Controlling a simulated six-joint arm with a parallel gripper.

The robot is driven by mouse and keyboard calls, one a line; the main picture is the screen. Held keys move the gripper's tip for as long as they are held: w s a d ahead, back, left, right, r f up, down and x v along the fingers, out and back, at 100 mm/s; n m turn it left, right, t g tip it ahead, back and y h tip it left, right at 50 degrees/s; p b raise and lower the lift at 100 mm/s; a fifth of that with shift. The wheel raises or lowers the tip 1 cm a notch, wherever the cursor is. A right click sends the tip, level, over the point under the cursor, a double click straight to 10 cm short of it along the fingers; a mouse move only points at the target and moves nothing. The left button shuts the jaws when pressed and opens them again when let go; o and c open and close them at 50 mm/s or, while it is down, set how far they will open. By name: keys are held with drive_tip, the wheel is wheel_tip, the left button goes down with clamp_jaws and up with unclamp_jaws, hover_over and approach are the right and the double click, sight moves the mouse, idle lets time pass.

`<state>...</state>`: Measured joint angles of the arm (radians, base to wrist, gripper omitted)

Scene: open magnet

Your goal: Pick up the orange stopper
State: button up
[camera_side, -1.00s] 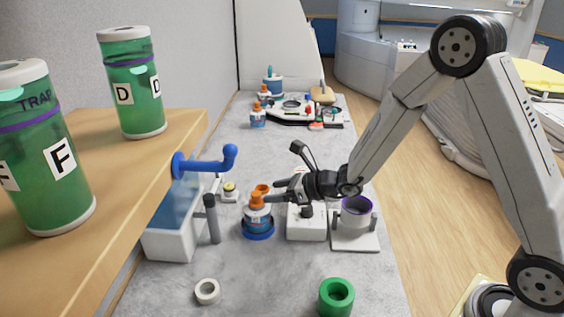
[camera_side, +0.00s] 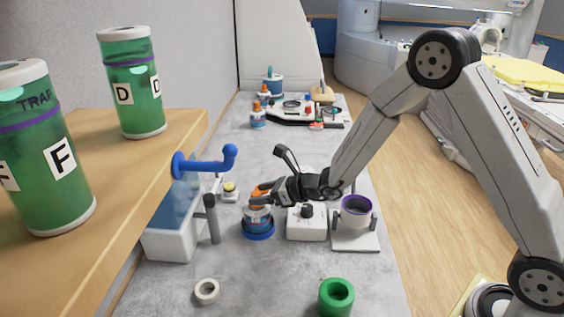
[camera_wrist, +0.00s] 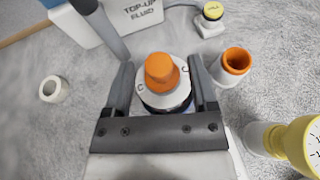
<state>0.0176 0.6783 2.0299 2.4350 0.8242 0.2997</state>
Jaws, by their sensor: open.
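The orange stopper (camera_wrist: 160,72) sits on top of a white-topped bottle (camera_wrist: 165,97) in the wrist view. My gripper (camera_wrist: 162,75) is open, with one finger on each side of the stopper and bottle top. No firm grip on the stopper shows. In the side view my gripper (camera_side: 254,196) is level with the bottle's top, reaching in from the right.
A white cup with an orange inside (camera_wrist: 235,62) stands close right of the fingers. A grey post (camera_side: 212,219) and a top-up fluid tank (camera_side: 172,222) are left. A white box (camera_side: 306,223) and purple-rimmed holder (camera_side: 356,209) are right. A green ring (camera_side: 337,297) lies in front.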

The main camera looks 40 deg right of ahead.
sight(259, 194)
drive_tip(key=shift+x, duration=1.9)
drive_tip(key=shift+s, duration=0.1)
clamp_jaws()
